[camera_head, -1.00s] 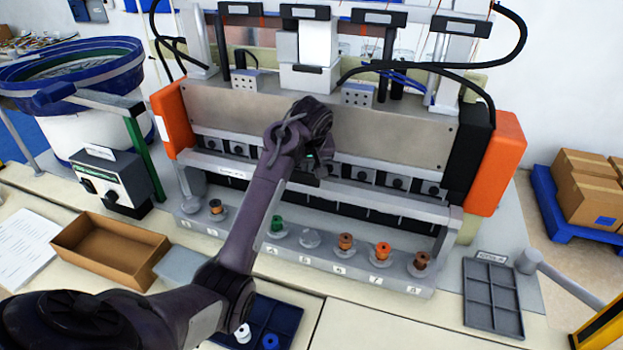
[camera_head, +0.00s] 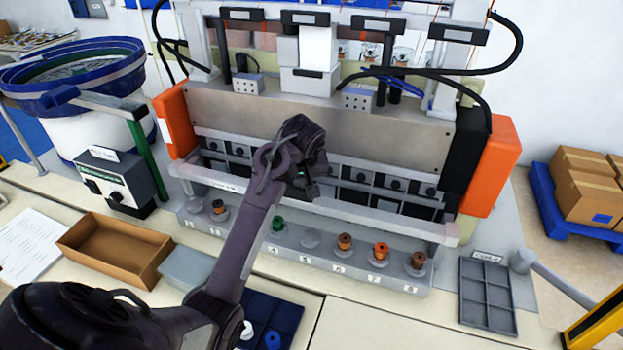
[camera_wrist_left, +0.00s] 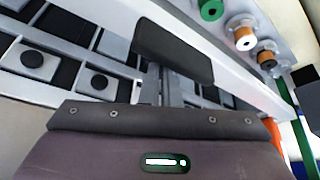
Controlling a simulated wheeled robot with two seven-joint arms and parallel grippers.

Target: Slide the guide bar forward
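The guide bar (camera_head: 390,219) is a long light-grey bar across the front of the machine, above the row of spools. In the left wrist view it runs diagonally (camera_wrist_left: 232,60) from the top toward the lower right. My left gripper (camera_head: 311,188) is at the bar's middle, with the forearm crossing in front of part of the bar. In the left wrist view a dark finger block (camera_wrist_left: 174,52) lies against or over the bar's machine-side edge; contact is unclear. The finger gap is hidden. My right gripper is not in view.
Below the bar is a ledge of pegs with a green spool (camera_head: 277,223), an orange spool (camera_head: 381,250) and brown ones. A cardboard box (camera_head: 113,250) is left, a grey divided tray (camera_head: 488,295) right. Orange end blocks (camera_head: 490,175) flank the machine.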

